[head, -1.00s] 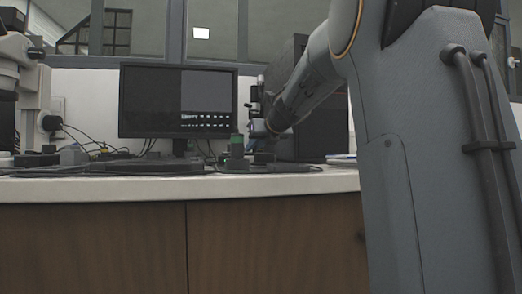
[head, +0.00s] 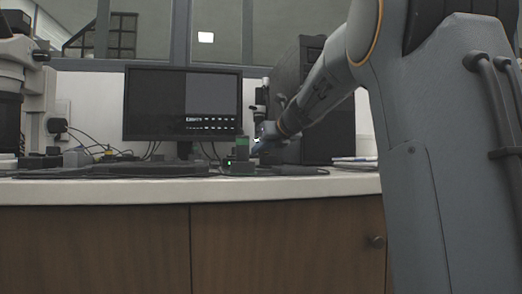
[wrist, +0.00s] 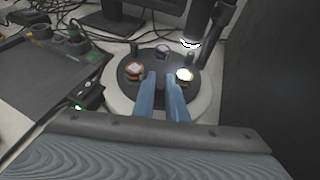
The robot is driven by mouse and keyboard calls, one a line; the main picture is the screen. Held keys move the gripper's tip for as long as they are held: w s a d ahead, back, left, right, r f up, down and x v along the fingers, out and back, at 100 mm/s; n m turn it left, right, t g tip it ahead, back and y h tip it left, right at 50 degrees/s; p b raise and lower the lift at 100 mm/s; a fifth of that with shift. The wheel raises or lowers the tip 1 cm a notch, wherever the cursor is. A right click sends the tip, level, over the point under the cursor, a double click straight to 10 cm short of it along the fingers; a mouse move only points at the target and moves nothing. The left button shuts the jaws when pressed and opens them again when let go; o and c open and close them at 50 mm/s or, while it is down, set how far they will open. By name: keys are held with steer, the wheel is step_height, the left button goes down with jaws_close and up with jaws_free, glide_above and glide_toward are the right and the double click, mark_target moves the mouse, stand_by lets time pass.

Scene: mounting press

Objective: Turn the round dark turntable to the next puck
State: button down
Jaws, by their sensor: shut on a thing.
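The round dark turntable (wrist: 149,63) sits on a pale round base (wrist: 113,92) in the wrist view. Several round pucks are spread over it: one with an orange rim (wrist: 134,70) at left, a purplish one (wrist: 163,51) at the back and a bright yellow-rimmed one (wrist: 184,76) at right. My gripper (wrist: 160,77) has its two blue fingers down at the turntable's middle, between the left and right pucks. They are shut on a small part there, mostly hidden between them. In the head view my gripper (head: 262,136) is small over the bench; the turntable cannot be made out there.
A lit tube (wrist: 191,40) hangs close behind the right puck. A large dark case (wrist: 270,75) stands to the right. A dark panel (wrist: 45,80) with cables lies left.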

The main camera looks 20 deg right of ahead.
steer(key=c, duration=2)
jaws_free()
steer(key=shift+s+d+r, duration=0.1)
steer(key=shift+s+r, duration=0.05)
steer(key=shift+r, duration=0.25)
steer(key=shift+c, duration=0.2)
steer(key=shift+f, duration=0.1)
steer(key=p+v, duration=0.2)
steer(key=v, duration=0.4)
steer(key=shift+s+p, duration=0.2)
steer(key=shift+p, duration=0.1)
steer(key=shift+s+d+r, duration=0.1)
steer(key=shift+s+r, duration=0.15)
steer(key=shift+s, duration=0.35)
